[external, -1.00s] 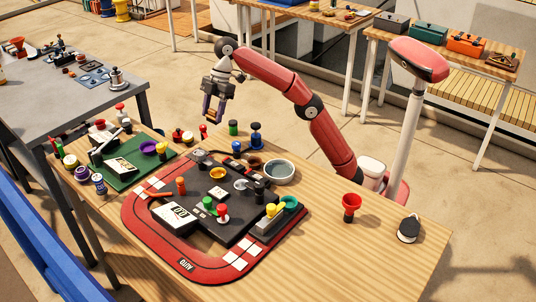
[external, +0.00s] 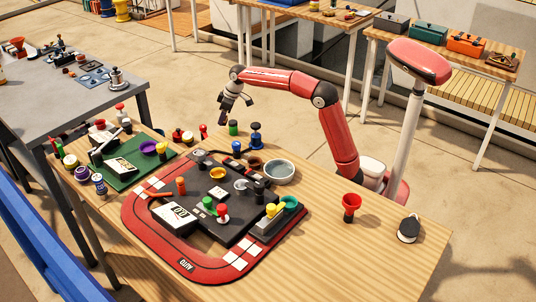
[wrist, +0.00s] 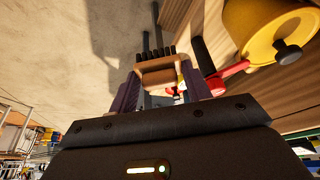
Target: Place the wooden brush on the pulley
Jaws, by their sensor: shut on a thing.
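The wooden brush (wrist: 160,66) is tan with a row of dark bristles in the wrist view. My gripper (wrist: 161,88) is shut on it, with one finger at each side of the wood. In the external view my gripper (external: 236,101) is in the air above the back edge of the wooden table, and the brush is too small to make out there. A dark rounded thing with a pale top (external: 408,229), at the table's right end, may be the pulley; I cannot be sure. It stands well apart from my gripper.
A red-rimmed black board (external: 215,210) with several small parts covers the middle of the table. A grey bowl (external: 279,172), a blue knobbed piece (external: 256,136) and a green cylinder (external: 233,128) stand near the back edge. A red funnel-like cup (external: 351,205) stands right, with bare wood around it.

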